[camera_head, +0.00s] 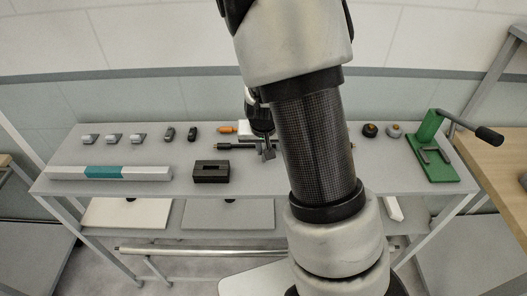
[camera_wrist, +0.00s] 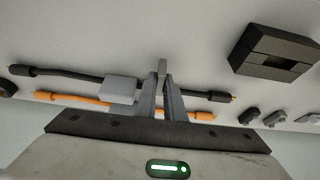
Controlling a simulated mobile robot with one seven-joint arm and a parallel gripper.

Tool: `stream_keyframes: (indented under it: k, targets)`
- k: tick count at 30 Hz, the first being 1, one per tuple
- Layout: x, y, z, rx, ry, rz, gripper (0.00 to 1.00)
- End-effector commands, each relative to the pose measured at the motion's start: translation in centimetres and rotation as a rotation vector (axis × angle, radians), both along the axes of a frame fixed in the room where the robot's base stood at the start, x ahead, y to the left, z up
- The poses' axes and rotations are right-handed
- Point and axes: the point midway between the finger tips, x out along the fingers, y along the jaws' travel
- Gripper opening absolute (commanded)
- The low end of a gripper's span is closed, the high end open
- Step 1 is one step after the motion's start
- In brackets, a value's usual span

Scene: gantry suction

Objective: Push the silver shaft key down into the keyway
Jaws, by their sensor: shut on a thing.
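My gripper (camera_wrist: 160,98) is shut on a small grey piece that looks like the silver shaft key (camera_wrist: 162,67), its end showing between the fingertips in the wrist view. In the head view my gripper (camera_head: 267,153) is above the table's middle, partly behind my arm. The key is too small to make out there. A black block (camera_head: 211,179) with a slot in its top, which may hold the keyway, sits on the table left of my gripper. The block also shows at the upper right of the wrist view (camera_wrist: 252,63), apart from the key.
A long silver-and-teal bar (camera_head: 105,172) lies at the front left. Several small silver and dark pieces (camera_head: 112,139) stand behind it. A black cable-like rod (camera_head: 231,146) and an orange one (camera_head: 227,129) lie near my gripper. A green lever press (camera_head: 431,168) stands right.

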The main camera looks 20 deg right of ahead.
Motion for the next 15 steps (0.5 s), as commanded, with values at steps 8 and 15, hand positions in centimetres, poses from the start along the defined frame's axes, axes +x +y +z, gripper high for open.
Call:
stream_keyframes:
  k: [8, 15]
  targets:
    - [0.2, 0.1, 6.1, 0.000, -0.008, 0.001, 0.00]
    - [0.1, 0.0, 8.7, 0.001, -0.004, 0.000, 0.00]
